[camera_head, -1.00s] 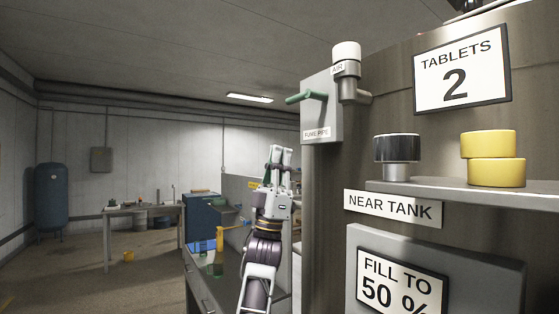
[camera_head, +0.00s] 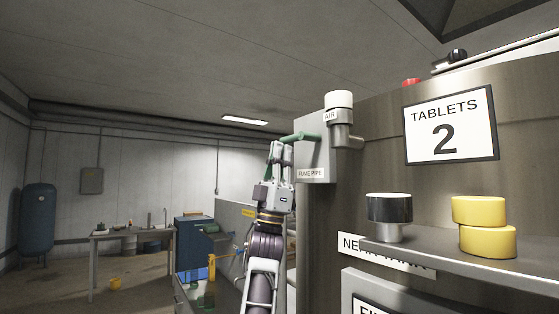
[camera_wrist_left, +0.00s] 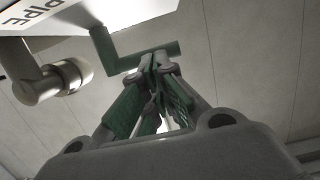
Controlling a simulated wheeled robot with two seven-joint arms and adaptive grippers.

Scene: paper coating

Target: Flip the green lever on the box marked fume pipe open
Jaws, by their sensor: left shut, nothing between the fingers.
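The grey box marked fume pipe (camera_head: 313,160) is fixed to the left edge of the machine wall. Its green lever (camera_head: 299,137) sticks out to the left from the upper part of the box. In the left wrist view the lever (camera_wrist_left: 118,58) is bent, and its end lies just beyond my fingertips. My left gripper (camera_head: 280,146) is right beside the lever's left end, pointing up. Its fingers (camera_wrist_left: 158,62) are shut with nothing between them. I cannot tell whether they touch the lever. My right gripper is not in view.
A white-capped air fitting (camera_head: 340,112) stands right beside the box. A shelf (camera_head: 450,252) at the right holds a black-topped knob (camera_head: 390,208) and stacked yellow discs (camera_head: 484,226). A tablets sign (camera_head: 451,125) hangs above. Open room lies to the left, with a table (camera_head: 132,235) at the back.

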